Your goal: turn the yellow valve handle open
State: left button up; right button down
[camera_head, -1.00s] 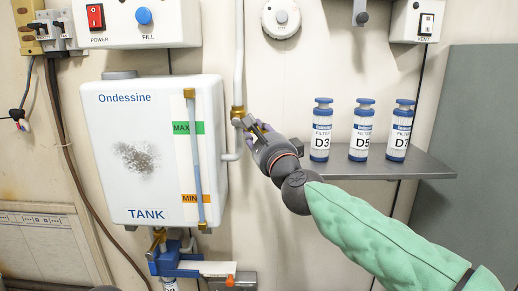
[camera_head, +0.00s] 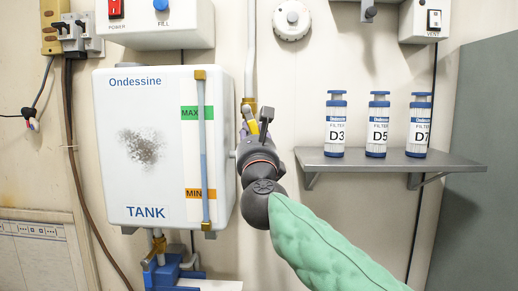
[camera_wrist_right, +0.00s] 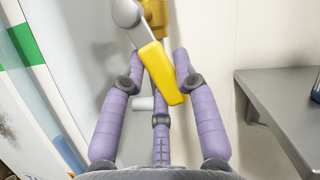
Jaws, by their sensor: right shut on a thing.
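The yellow valve handle (camera_head: 250,121) is on the vertical white pipe, just right of the tank, at the brass fitting. In the right wrist view the handle (camera_wrist_right: 162,74) slants down and to the right from a grey round pivot. My right gripper (camera_head: 254,128) is at the handle, with its fingers around it. In the right wrist view its purple fingers (camera_wrist_right: 160,75) stand on both sides of the handle, with a third finger below. Part of the valve is hidden behind the gripper in the head view. My left gripper is not in view.
A white tank (camera_head: 160,180) with a level tube is close on the left. A grey shelf (camera_head: 400,171) with three filter bottles is to the right. The fill button box (camera_head: 155,24) is above the tank. The wall below the shelf is free.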

jog(key=shift+a+f+m+h+b, duration=0.1)
jog(key=shift+a+m+h+b, duration=0.35)
jog(key=shift+m, duration=0.6)
jog(key=shift+a+m+h+b, duration=0.3)
jog(key=shift+m+h, duration=0.4)
jog(key=shift+m, duration=0.4)
jog(key=shift+a+f+m+h+b, duration=0.1)
jog(key=shift+a+m+h+b, duration=0.35)
jog(key=shift+m, duration=0.6)
jog(key=shift+d+r, duration=0.1)
jog(key=c, duration=0.9)
grip_release()
jog(key=v, duration=1.2)
jog(key=shift+f, duration=0.3)
jog(key=shift+w, duration=0.15)
